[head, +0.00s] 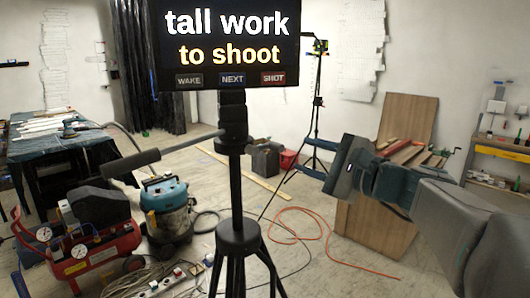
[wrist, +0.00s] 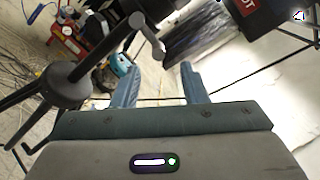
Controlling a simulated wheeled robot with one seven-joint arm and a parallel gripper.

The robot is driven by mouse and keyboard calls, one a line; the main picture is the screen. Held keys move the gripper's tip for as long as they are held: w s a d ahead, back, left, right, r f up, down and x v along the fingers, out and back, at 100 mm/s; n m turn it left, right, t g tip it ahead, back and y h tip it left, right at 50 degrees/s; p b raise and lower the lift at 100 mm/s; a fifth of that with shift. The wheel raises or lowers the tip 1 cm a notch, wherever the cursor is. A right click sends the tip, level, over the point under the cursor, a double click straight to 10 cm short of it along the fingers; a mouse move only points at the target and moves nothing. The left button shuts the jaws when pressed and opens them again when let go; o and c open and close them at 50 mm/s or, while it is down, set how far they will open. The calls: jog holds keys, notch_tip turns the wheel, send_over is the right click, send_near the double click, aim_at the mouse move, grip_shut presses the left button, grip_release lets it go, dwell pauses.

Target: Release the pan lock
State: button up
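A black tripod (head: 237,190) stands in the middle of the head view. It carries a screen (head: 225,45) reading "tall work to shoot" with WAKE, NEXT and SHOT buttons. A handle (head: 160,157) sticks out to the left from its head.
A red compressor (head: 85,245) and a blue vacuum (head: 167,208) stand left of the tripod. An orange hose (head: 325,235) and cables lie on the floor. A light stand (head: 316,120) is behind. A wooden board (head: 405,120) and workbench stand behind my arm.

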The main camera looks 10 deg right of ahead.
jog(key=v, duration=0.3)
jog(key=shift+s+d, duration=0.2)
jog(key=shift+s, duration=0.15)
jog(key=s+a+f+n+g+h+p, duration=0.2)
jog(key=s+a+f+n+g, duration=0.25)
jog(key=f, duration=0.45)
jog(key=s+a+f+n+g+h+p, duration=0.2)
jog(key=s+a+f+n+g, duration=0.1)
jog(key=a+f+n+g, duration=0.4)
jog(key=s+d+f+n+h+p, duration=0.2)
jog(key=s+d+f+n+h, duration=0.2)
jog(key=s+f+n+h, duration=0.1)
jog(key=shift+d+f+n+g+h, duration=0.2)
jog(key=shift+f+n+g+h, duration=0.15)
jog(key=shift+f+n+h, duration=0.2)
jog(key=shift+d, duration=0.1)
